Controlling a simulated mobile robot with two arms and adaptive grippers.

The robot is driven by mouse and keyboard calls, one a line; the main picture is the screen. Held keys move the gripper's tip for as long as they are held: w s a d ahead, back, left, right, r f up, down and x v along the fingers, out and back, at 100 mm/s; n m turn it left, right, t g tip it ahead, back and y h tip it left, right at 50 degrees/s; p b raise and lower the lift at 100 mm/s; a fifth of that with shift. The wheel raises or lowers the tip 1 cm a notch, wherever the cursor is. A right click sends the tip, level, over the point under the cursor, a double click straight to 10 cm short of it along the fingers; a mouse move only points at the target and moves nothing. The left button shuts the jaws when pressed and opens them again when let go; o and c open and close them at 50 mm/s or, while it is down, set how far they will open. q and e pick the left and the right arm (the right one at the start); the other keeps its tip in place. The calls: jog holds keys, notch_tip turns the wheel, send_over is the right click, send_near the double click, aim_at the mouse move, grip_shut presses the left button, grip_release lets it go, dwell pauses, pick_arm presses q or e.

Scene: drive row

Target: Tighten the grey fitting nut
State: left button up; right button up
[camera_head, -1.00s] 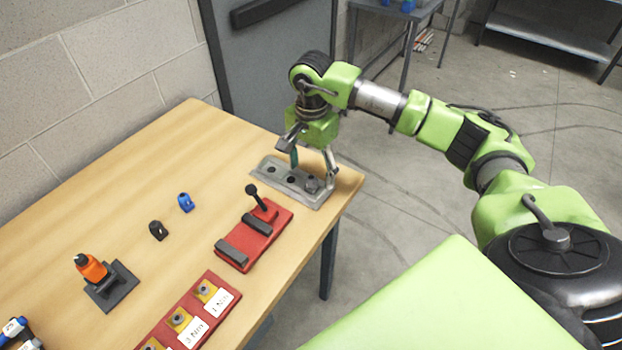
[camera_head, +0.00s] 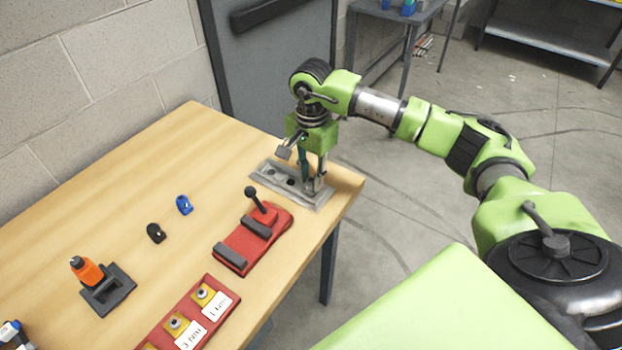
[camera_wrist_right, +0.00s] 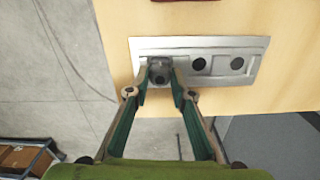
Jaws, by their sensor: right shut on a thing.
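The grey fitting nut (camera_wrist_right: 159,72) sits at one end of a grey metal plate (camera_head: 274,183) with dark round holes, at the table's far right corner. In the right wrist view, the plate (camera_wrist_right: 215,43) lies across the top and the nut is at its left end. My right gripper (camera_head: 313,186) reaches down to the plate from above. In the right wrist view its two green-lined fingers (camera_wrist_right: 159,85) are shut on the nut, one on each side. In the head view the fingers largely hide the nut. My left gripper is not in view.
A red base with a black-knobbed lever (camera_head: 262,232) stands close to the plate. A labelled red board (camera_head: 192,312), an orange tool on a dark stand (camera_head: 88,270), a blue piece (camera_head: 184,205) and a black piece (camera_head: 156,233) are on the wooden table (camera_head: 125,190).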

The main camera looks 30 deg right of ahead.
jog(key=m, duration=0.5)
jog(key=shift+m, duration=0.4)
jog(key=m+p, duration=0.1)
jog(key=m, duration=0.4)
jog(key=shift+m, duration=0.4)
jog(key=m+p, duration=0.1)
jog(key=m, duration=0.3)
jog(key=shift+m, duration=0.4)
jog(key=m+p, duration=0.1)
jog(key=m, duration=0.3)
jog(key=shift+m, duration=0.4)
jog(key=o, duration=0.5)
jog(key=shift+m, duration=0.4)
jog(key=o, duration=1.2)
